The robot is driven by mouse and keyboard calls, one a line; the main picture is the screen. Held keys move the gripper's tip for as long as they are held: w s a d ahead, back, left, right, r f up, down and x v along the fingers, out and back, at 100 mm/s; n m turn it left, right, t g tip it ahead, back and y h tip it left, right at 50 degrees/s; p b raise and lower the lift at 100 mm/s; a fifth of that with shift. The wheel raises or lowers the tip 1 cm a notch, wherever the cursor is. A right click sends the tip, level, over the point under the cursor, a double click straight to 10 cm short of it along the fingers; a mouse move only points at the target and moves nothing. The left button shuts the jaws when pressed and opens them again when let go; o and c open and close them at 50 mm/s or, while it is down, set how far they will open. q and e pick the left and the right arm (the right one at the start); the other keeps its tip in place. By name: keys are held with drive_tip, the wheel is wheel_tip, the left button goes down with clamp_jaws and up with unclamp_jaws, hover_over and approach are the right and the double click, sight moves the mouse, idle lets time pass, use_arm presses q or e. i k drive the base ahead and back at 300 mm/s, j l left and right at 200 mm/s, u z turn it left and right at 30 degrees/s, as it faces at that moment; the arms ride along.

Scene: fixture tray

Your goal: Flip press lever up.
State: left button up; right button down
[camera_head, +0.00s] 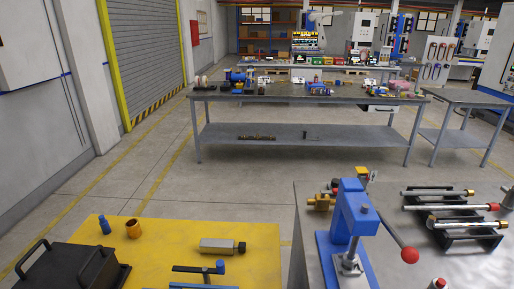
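A blue bench press (351,207) stands upright on the grey metal table at the lower right. Its lever (390,231) is a thin rod that leaves the right side of the press head and slopes down to the right. It ends in a red ball knob (410,255). Under the head, a silver ram and seat (349,262) show above the blue base. Neither of my grippers shows in this view, so nothing is seen touching the press or lever.
Black racks (452,238) with silver rods stand right of the lever. Brass fittings (319,201) sit behind the press. Left, a yellow table (190,235) bears a black handled box (62,274) and small parts. A gap separates the tables.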

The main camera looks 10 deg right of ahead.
sight(410, 255)
drive_tip(key=z, duration=1.8)
drive_tip(key=i+l+u, duration=0.15)
drive_tip(key=i, duration=0.2)
